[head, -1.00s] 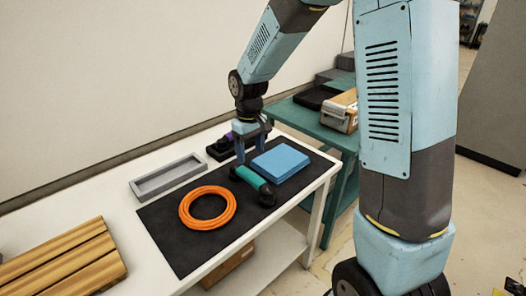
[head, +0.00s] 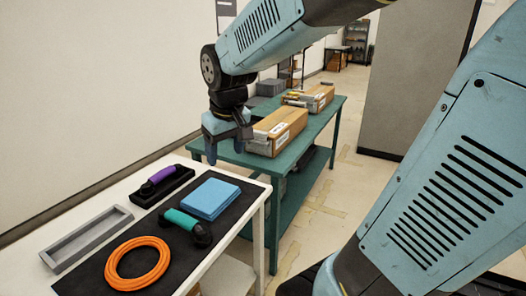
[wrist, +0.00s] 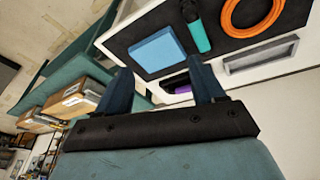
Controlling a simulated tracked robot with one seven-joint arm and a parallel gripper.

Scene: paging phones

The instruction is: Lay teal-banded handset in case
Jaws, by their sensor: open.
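The teal-banded handset (head: 187,223) lies on the black mat (head: 90,284), between the orange ring and the blue block. It has a black end piece at the right, and its teal grip also shows in the wrist view (wrist: 200,38). A long grey open tray (head: 86,240), which may be the case, lies at the left and looks empty. My gripper (head: 228,148) is open and empty, raised beyond the far end of the white table, apart from the handset. In the wrist view, nothing is between its fingers.
A purple-banded handset (head: 160,177) rests in a black holder behind the mat. A blue block (head: 209,197) and an orange ring (head: 139,263) flank the teal-banded handset. Cardboard boxes (head: 278,130) stand on a green table (head: 322,118) beyond the white table.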

